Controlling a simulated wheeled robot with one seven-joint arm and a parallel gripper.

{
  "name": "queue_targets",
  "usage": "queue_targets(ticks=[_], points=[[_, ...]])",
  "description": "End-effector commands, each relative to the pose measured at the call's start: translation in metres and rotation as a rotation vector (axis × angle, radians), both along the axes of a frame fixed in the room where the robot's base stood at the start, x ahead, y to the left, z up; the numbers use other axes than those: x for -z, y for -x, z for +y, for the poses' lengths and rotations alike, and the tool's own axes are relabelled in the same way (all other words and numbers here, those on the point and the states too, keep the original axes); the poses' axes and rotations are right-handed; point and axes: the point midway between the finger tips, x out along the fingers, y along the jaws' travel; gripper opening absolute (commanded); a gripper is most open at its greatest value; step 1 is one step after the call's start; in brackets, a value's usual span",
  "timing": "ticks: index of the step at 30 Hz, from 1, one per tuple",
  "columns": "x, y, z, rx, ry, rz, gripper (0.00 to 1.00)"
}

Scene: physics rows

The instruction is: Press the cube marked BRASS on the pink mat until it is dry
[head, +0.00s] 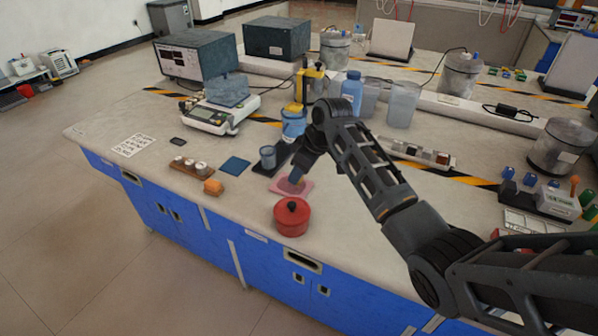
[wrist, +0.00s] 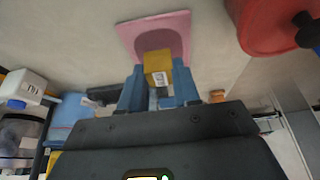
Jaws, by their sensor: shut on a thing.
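My gripper (head: 292,181) points down over the pink mat (head: 307,187) near the front of the bench. In the wrist view its blue fingers (wrist: 158,88) are shut on a yellow cube (wrist: 156,62). A pale label with dark marks shows on the cube, too small to read, so I cannot confirm BRASS. The cube is in front of the pink mat (wrist: 183,22) in that view; a darker pink patch lies around it. I cannot tell whether the cube touches the mat. In the head view the fingers hide the cube.
A red lidded pot (head: 290,219) stands close in front of the mat. A grey cup (head: 267,157) on a dark base stands behind left. A blue square (head: 235,166), an orange block (head: 213,187) and a wooden rack (head: 180,167) lie left.

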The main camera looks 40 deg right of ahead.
Motion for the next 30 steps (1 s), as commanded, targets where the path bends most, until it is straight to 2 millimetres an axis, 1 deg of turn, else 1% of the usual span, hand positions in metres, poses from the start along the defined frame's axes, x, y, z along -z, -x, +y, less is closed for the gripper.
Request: queue_targets(ticks=[1, 15, 30], points=[[-0.009, 0.0, 0.0, -0.001, 0.001, -0.001, 0.05], [-0.041, 0.0, 0.0, -0.001, 0.0, 0.0, 0.05], [-0.041, 0.0, 0.0, 0.0, 0.0, -0.001, 0.05]])
